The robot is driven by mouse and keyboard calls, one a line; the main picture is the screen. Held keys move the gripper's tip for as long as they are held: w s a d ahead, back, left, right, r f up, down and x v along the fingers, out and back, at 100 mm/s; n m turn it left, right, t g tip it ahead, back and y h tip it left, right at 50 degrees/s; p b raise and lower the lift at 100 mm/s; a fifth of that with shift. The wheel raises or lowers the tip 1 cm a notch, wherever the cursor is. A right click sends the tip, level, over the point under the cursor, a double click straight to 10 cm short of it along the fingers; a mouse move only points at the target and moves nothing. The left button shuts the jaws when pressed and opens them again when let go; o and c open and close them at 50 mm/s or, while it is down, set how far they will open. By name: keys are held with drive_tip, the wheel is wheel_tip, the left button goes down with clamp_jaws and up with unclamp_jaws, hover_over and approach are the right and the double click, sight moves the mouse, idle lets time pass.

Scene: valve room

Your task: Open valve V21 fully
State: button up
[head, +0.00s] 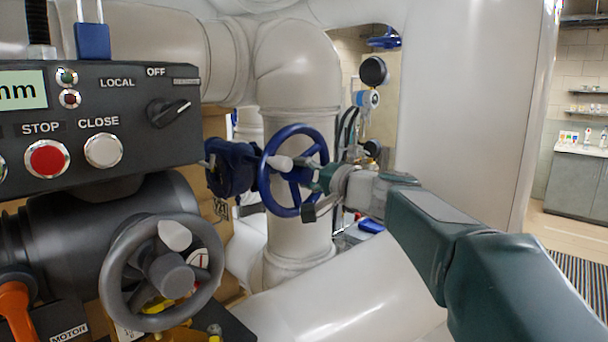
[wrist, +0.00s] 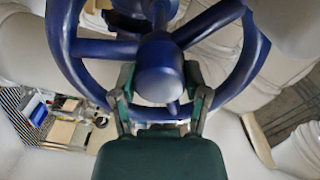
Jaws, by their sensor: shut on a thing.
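A blue handwheel (head: 265,178) stands upright in the middle of the head view, in front of a pale vertical pipe. A light grey knob (head: 281,163) shows on it, and a blue valve body (head: 231,168) is behind it to the left. My gripper (head: 318,186) reaches the wheel from the right. In the wrist view, the wheel (wrist: 62,40) fills the top, with its round hub (wrist: 159,72) between the two fingers of my gripper (wrist: 160,88). The gripper is shut on the handwheel around its hub area; the exact contact is hard to see. No V21 tag is readable.
A control box (head: 100,118) with STOP and CLOSE buttons stands at left. A grey handwheel (head: 112,265) with a knob sits below it. A large white pipe (head: 340,290) runs beneath my arm. A gauge (head: 373,70) is behind the wheel. Open floor lies at far right.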

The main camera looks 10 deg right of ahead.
drive_tip(key=n, duration=0.4)
drive_tip(key=shift+n, duration=1.8)
drive_tip(key=o, duration=1.3)
drive_tip(key=shift+c, duration=0.2)
drive_tip(key=shift+v, duration=3.2)
